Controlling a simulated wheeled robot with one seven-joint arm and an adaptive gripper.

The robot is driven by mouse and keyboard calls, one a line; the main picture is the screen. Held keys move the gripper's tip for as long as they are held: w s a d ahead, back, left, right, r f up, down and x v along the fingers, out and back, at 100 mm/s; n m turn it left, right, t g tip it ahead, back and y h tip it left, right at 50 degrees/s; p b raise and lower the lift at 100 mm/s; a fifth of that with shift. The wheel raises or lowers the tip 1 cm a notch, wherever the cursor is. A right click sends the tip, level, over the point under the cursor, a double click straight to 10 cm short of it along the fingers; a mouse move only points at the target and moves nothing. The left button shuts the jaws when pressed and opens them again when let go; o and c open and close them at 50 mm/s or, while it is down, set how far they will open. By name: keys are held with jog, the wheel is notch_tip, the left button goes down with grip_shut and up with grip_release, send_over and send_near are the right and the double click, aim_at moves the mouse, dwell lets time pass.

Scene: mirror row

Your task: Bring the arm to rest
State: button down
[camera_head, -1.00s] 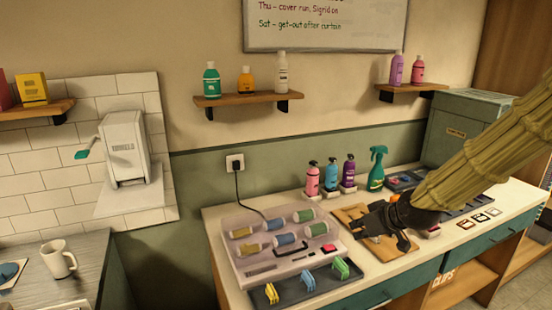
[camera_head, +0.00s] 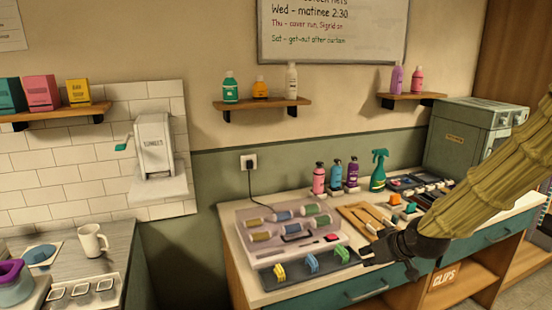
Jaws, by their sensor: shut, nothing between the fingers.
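My arm (camera_head: 490,170) comes in from the right edge in a ribbed olive sleeve and slants down to the left. My dark gripper (camera_head: 375,257) is at its end, over the front part of the white-topped counter (camera_head: 240,270). It is shut and holds nothing. It appears just right of the dark tray (camera_head: 340,259) with yellow, blue and green clips. I cannot tell whether it touches the counter or the tray. The sleeve hides part of the counter's right side.
A roller tray (camera_head: 244,232) and a wooden board (camera_head: 352,220) lie behind the gripper. Pump bottles (camera_head: 336,174) and a green spray bottle (camera_head: 379,171) stand at the wall. A grey-green metal box (camera_head: 455,140) is at the back right. A mug (camera_head: 91,240) stands on the left worktop.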

jog(key=s+a+f+m+g, duration=0.1)
jog(key=s+f, duration=0.5)
jog(key=f, duration=0.3)
jog(key=s+f+m+g+h, duration=0.1)
jog(key=s+f+g, duration=0.1)
jog(key=s+f, duration=0.45)
jog(key=s+a+f+m+g, duration=0.1)
jog(key=s+f, duration=0.3)
jog(key=f, duration=0.7)
jog(key=s+f+g, duration=0.1)
jog(key=s+f, duration=0.3)
jog(key=s, duration=0.4)
jog(key=s+f+g+h, duration=0.1)
jog(key=s+f, duration=0.4)
jog(key=s, duration=0.3)
jog(key=s+f+m+g+h, duration=0.1)
jog(key=s+f, duration=0.3)
jog(key=s, duration=0.4)
jog(key=shift+f+g, duration=0.3)
jog(key=shift+g, duration=0.1)
